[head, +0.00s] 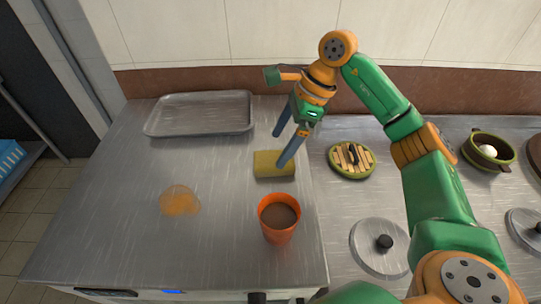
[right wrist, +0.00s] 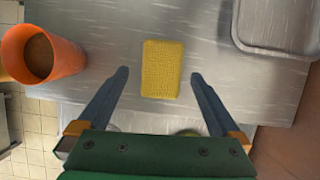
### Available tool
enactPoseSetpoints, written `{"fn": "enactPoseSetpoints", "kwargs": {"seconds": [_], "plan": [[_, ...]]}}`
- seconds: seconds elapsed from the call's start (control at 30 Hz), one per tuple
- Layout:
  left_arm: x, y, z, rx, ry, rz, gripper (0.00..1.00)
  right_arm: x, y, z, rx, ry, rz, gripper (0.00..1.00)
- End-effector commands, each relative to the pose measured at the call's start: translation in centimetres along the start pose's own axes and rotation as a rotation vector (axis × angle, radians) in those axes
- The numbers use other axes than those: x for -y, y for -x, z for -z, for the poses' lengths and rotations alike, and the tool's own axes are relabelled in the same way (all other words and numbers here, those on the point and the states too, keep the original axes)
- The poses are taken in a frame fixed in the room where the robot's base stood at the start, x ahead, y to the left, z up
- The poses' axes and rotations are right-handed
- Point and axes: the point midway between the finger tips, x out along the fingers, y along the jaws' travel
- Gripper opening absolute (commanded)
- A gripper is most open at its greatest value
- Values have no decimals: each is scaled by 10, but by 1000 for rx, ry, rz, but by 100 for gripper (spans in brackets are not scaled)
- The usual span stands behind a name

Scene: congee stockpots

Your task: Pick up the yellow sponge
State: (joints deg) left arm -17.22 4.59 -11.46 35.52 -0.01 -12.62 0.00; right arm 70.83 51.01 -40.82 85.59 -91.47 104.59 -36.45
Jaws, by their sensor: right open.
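The yellow sponge (head: 272,165) lies flat on the steel counter in the head view, behind the orange cup. In the right wrist view the sponge (right wrist: 162,69) lies ahead of the fingertips, roughly centred between them. My right gripper (head: 281,148) is open and empty, its two blue fingers apart above the counter at the sponge. The right gripper also shows in the right wrist view (right wrist: 159,76). Whether it touches the sponge I cannot tell. My left gripper is not in view.
An orange cup (head: 279,217) with brown contents stands near the sponge. An orange spill (head: 179,201) lies to the left. A metal tray (head: 150,129) is at the back left. A round lid (head: 352,160), a steel lid (head: 367,251) and a pot (head: 477,160) are to the right.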

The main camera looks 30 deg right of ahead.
Motion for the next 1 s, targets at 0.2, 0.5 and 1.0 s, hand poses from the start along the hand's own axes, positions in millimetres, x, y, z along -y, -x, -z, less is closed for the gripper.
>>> {"fn": "enactPoseSetpoints", "kwargs": {"seconds": [0.2,0.5,1.0], "plan": [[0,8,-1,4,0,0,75,2,-38,8,-1,0,-3,100],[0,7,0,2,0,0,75,3,-44,8,0,0,1,100],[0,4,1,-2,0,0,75,3,-48,10,0,-1,1,100]]}}
